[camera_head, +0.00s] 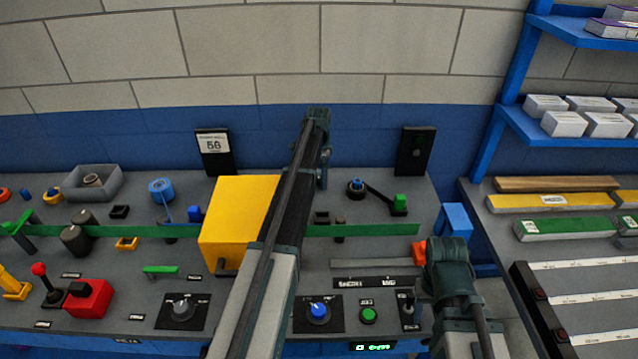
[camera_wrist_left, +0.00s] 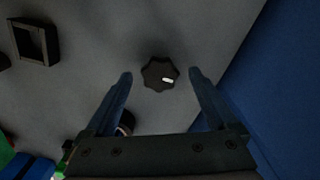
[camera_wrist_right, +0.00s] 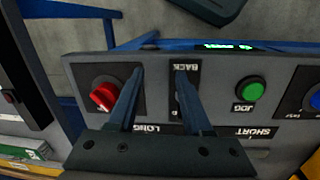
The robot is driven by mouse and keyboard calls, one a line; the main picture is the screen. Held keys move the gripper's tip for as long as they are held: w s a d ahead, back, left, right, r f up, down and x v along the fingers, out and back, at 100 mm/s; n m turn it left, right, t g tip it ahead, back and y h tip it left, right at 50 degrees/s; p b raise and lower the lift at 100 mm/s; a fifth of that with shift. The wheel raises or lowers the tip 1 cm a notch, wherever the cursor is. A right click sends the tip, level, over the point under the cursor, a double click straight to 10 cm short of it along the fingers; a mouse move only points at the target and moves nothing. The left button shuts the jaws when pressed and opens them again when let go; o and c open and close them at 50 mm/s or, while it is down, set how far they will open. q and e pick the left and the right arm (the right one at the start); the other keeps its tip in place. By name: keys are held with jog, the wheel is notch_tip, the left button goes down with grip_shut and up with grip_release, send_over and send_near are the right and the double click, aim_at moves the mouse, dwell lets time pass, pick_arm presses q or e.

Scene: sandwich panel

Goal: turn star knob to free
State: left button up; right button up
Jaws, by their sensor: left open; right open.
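The star knob (camera_wrist_left: 161,74) is a black lobed knob with a white mark pointing right in the left wrist view. It stands on the grey bench top near the blue back wall. My left gripper (camera_wrist_left: 161,76) is open, with one fingertip on each side of the knob and a gap on both sides. Its height over the knob is hard to tell. In the head view my left arm hides the knob.
A yellow box (camera_head: 236,215) stands left of my left arm over a green strip (camera_head: 375,230). A blue knob (camera_head: 318,310) and green button (camera_head: 368,315) sit at the front.

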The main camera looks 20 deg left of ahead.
pick_arm(q)
jog(key=shift+f, duration=0.1)
pick_arm(e)
jog(key=shift+f, duration=0.1)
pick_arm(q)
jog(key=c, duration=1.4)
jog(key=shift+o, duration=0.2)
jog(key=shift+n, duration=0.4)
jog(key=n, duration=0.3)
jog(key=shift+n, duration=0.4)
jog(key=n, duration=0.4)
jog(key=shift+n, duration=0.3)
jog(key=n, duration=0.4)
jog(key=shift+n, duration=2.5)
